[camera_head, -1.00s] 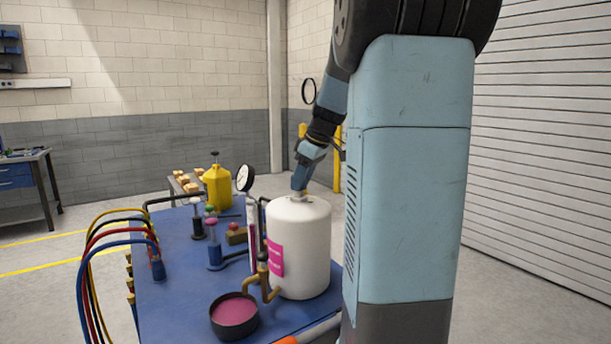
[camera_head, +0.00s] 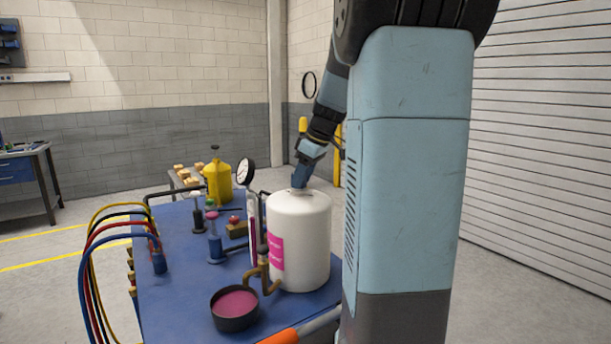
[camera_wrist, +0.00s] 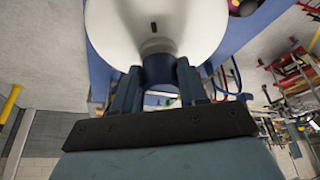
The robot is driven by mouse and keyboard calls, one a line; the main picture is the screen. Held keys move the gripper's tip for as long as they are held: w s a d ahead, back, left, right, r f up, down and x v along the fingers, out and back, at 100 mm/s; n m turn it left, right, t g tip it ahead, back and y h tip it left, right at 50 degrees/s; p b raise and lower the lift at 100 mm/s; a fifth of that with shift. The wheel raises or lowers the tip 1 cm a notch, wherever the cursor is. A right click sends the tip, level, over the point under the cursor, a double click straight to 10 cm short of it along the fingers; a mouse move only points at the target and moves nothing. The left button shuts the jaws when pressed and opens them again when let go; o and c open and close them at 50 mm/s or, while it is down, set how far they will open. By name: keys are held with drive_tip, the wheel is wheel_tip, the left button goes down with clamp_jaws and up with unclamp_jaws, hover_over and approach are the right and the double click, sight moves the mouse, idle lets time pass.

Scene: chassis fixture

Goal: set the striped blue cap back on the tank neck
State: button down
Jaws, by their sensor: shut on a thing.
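The white tank (camera_head: 300,240) with a pink label stands upright on the blue bench top. My gripper (camera_head: 301,182) is directly over the tank's top, pointing down and slightly tilted. In the wrist view, the gripper (camera_wrist: 158,85) is shut on the dark blue cap (camera_wrist: 158,70), with one finger on each side. The cap is right against or very close to the white tank top (camera_wrist: 155,18). The tank neck is hidden behind the cap and fingers. I cannot tell whether the cap is seated on it. Its stripes are not clear.
A dial gauge (camera_head: 246,171) on a post stands close left of the tank. A brass pipe (camera_head: 265,275) and a black bowl of pink fluid (camera_head: 235,306) are in front. Coloured hoses (camera_head: 95,250) arch at the left. A yellow jug (camera_head: 217,181) stands behind.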

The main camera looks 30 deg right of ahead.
drive_tip(key=shift+f, duration=0.25)
drive_tip(key=c, duration=0.5)
unclamp_jaws()
drive_tip(key=shift+r, duration=0.1)
drive_tip(key=shift+r, duration=2.9)
drive_tip(key=shift+a, duration=0.1)
